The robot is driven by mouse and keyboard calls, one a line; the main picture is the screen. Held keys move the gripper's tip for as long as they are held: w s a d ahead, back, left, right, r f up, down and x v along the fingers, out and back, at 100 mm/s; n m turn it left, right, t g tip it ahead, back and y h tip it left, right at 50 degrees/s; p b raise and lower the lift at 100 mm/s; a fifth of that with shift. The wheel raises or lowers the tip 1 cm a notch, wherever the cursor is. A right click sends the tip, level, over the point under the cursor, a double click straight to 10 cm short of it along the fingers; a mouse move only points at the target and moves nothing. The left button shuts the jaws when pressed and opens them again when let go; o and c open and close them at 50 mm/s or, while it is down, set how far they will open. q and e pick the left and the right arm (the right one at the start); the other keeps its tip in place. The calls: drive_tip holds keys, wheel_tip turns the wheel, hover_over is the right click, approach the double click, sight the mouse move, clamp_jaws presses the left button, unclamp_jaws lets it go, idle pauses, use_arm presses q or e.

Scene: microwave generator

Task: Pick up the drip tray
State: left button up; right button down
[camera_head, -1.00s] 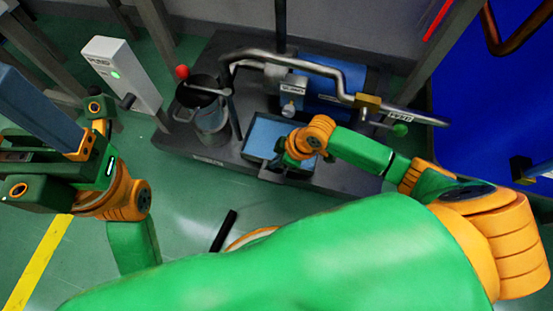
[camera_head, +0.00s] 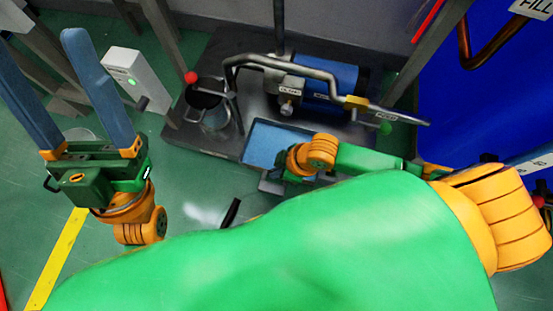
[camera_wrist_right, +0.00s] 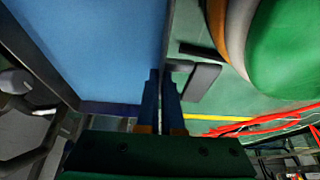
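The drip tray (camera_head: 262,146) is a shallow rectangular tray with a blue face and dark rim, at the front of the pump's dark base. My right gripper (camera_head: 284,172) is at the tray's near edge; its fingers are mostly hidden by its own wrist in the head view. In the right wrist view the tray (camera_wrist_right: 95,45) fills the upper left, and the fingers (camera_wrist_right: 162,98) are close together with the tray's thin edge between them. My left gripper (camera_head: 42,50) is open and empty at the left, its two long blue fingers spread and pointing up the picture.
The dark base (camera_head: 200,150) carries a bucket (camera_head: 208,105), a blue motor (camera_head: 330,90) and a bent metal pipe (camera_head: 285,63) above the tray. A white post box (camera_head: 135,75) stands left. A black bar (camera_head: 230,213) lies on the green floor. The floor left of it is clear.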

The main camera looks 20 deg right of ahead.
sight(277, 194)
use_arm(q)
drive_tip(key=w+f+n+g+y+p, duration=0.2)
drive_tip(key=w+f+g+y, duration=0.4)
drive_tip(key=w+f, duration=0.35)
use_arm(e)
drive_tip(key=s, duration=0.1)
drive_tip(key=s+r, duration=0.1)
drive_tip(key=s+a, duration=0.1)
drive_tip(key=shift+r, duration=0.3)
drive_tip(key=s, duration=0.1)
drive_tip(key=s+p, duration=0.1)
drive_tip(key=r, duration=0.1)
drive_tip(key=shift+s+a+p, duration=0.4)
use_arm(q)
wheel_tip(277, 194, down, 12)
drive_tip(key=n+g+y, duration=0.1)
drive_tip(key=g+y, duration=0.2)
drive_tip(key=g, duration=0.5)
drive_tip(key=shift+w+a+f, duration=0.15)
drive_tip(key=shift+w+a, duration=0.25)
drive_tip(key=shift+a, duration=0.05)
use_arm(e)
drive_tip(key=shift+s+r, duration=0.15)
drive_tip(key=shift+s, duration=0.05)
use_arm(q)
drive_tip(key=shift+a, duration=0.1)
